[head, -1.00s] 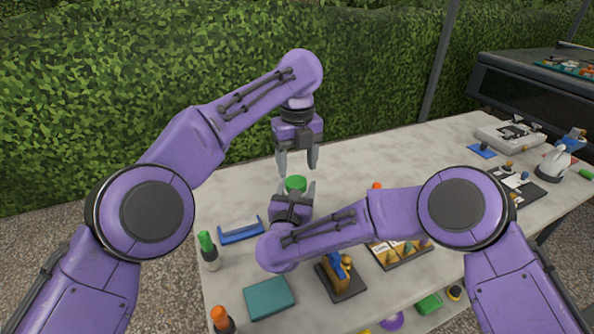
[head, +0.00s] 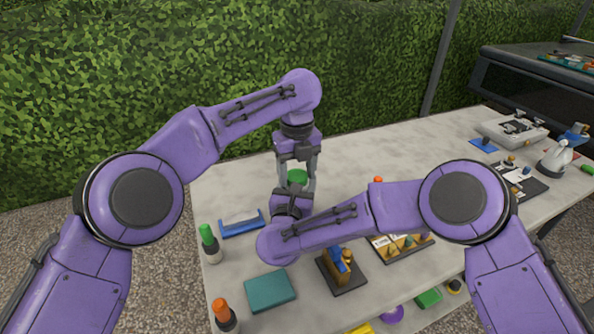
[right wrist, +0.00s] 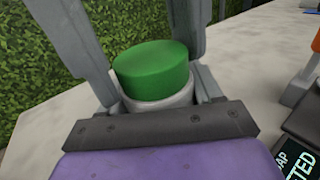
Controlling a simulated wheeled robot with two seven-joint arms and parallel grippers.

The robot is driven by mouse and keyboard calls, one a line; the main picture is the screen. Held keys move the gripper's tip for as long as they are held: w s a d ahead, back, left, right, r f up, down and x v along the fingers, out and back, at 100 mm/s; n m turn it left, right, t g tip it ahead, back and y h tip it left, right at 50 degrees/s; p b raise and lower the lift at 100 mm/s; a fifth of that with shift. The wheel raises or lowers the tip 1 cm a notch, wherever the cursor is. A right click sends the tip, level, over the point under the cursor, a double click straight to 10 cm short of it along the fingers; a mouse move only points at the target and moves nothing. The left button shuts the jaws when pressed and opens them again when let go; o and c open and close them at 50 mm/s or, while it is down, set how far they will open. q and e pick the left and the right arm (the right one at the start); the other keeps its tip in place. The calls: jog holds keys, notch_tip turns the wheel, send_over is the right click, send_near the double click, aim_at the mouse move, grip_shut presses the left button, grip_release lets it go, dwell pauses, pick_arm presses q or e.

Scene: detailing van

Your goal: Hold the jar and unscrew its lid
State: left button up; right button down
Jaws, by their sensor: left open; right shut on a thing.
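The jar's green lid (head: 297,176) shows in the middle of the head view, between my two grippers. In the right wrist view the green lid (right wrist: 152,72) sits on the pale jar (right wrist: 160,102). My right gripper (right wrist: 158,88) is shut on the jar body below the lid; in the head view its wrist hides most of the jar. My left gripper (head: 297,178) points down from above, open, with its fingers on either side of the lid. I cannot tell whether they touch it.
A blue tray (head: 242,224), a green-capped bottle (head: 208,243), an orange-capped bottle (head: 222,314) and a teal box (head: 270,291) stand at the left. A blue-and-yellow piece on a dark base (head: 341,272) is in front. The table behind (head: 370,150) is clear.

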pick_arm(q)
jog(key=shift+c, duration=0.3)
jog(key=c, duration=0.8)
jog(key=o, duration=1.1)
notch_tip(320, 180, up, 5)
jog(key=shift+f, duration=0.2)
pick_arm(e)
jog(key=shift+c, duration=0.6)
grip_release()
